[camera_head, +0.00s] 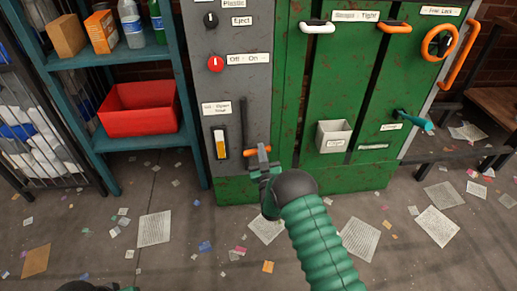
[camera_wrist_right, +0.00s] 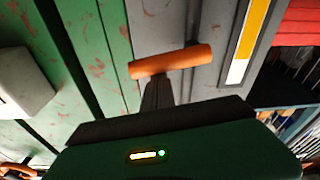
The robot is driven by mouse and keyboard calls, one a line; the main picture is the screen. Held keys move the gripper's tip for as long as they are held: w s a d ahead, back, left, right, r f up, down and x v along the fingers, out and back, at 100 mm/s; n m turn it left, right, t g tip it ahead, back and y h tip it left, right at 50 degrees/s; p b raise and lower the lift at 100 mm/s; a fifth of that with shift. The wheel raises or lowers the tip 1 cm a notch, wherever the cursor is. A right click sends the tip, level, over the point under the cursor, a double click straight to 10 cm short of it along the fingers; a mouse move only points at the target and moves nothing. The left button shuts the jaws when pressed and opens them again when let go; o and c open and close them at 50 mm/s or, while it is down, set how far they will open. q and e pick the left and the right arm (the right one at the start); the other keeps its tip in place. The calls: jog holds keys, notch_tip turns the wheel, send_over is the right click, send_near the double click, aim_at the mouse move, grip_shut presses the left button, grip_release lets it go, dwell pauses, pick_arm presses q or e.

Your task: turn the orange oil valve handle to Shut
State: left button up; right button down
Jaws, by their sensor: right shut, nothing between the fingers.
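The orange oil valve handle (camera_head: 251,152) is a short bar on the lower grey panel, lying roughly level in the head view. In the wrist view the orange handle (camera_wrist_right: 170,61) lies across the top of my gripper's fingers, slightly tilted. My right gripper (camera_head: 263,152) is shut and empty, right in front of the handle and covering part of it. Its dark fingers (camera_wrist_right: 157,92) also show in the wrist view, close to the handle; I cannot tell whether they touch. My left gripper's fingers are not in view.
A small label (camera_head: 217,108) and a yellow-and-white gauge (camera_head: 221,143) are left of the handle. A red knob (camera_head: 216,64) is above. A grey box (camera_head: 334,135) sticks out from the green cabinet on the right. A red bin (camera_head: 139,108) stands on the left shelf. Papers litter the floor.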

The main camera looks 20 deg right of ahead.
jog(key=shift+s+d+f+m, duration=0.1)
jog(key=shift+d+f+m, duration=0.2)
jog(key=shift+f+m, duration=0.35)
jog(key=shift+f, duration=0.1)
jog(key=r, duration=0.1)
jog(key=r+p, duration=0.1)
jog(key=r, duration=0.1)
jog(key=w+r+p, duration=0.1)
jog(key=r, duration=0.1)
jog(key=shift+d, duration=0.25)
jog(key=p+v, duration=0.4)
jog(key=v, duration=0.6)
jog(key=shift+a+f+p, duration=0.3)
jog(key=shift+f, duration=0.1)
